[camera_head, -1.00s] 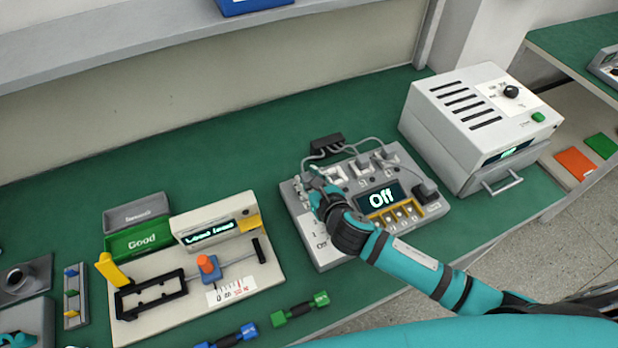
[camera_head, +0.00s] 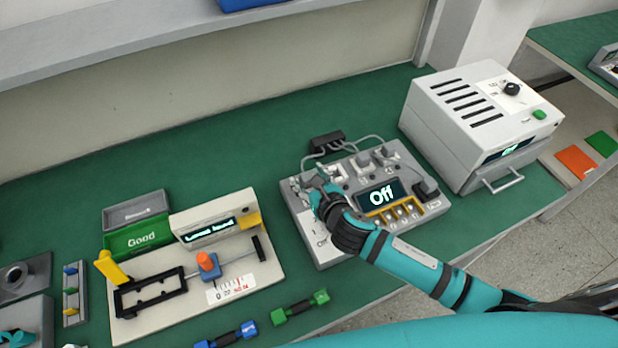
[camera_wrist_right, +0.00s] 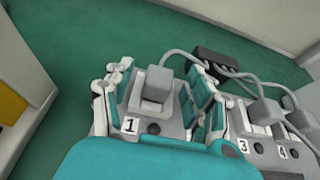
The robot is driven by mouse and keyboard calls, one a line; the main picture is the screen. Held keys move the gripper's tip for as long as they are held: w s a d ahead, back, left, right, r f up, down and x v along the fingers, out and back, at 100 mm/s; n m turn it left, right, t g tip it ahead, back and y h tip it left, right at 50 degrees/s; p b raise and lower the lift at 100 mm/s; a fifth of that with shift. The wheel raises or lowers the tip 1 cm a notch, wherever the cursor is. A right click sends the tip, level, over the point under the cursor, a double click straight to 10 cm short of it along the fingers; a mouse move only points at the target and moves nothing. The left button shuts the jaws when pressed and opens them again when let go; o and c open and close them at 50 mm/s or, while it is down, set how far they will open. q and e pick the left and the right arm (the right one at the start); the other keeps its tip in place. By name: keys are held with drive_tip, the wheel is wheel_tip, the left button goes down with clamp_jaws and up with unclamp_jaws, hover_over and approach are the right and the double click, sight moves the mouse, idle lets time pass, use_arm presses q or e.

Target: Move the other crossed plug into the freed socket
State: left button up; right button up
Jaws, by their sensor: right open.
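The grey tester (camera_head: 325,250) stands on the green bench with its display reading "Off". My right gripper (camera_head: 318,182) is over the tester's left end. In the wrist view the right gripper (camera_wrist_right: 158,92) is open, with one finger on each side of a grey plug (camera_wrist_right: 157,86) at the socket marked 1; gaps show beside the plug. Grey plugs also sit at sockets 3 (camera_wrist_right: 265,110) and 4 (camera_wrist_right: 301,120); they show in the head view too (camera_head: 362,159) (camera_head: 388,153). Socket 2 is hidden behind the right-hand finger. My left gripper is out of view.
Grey cables run from the plugs to a black block (camera_head: 327,143) behind the tester. A white oven-like box (camera_head: 480,125) stands close on the right. A measuring fixture (camera_head: 150,320) is on the left. Green bench behind is clear.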

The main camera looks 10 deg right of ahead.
drive_tip(key=v, duration=1.2)
drive_tip(key=shift+r, duration=0.1)
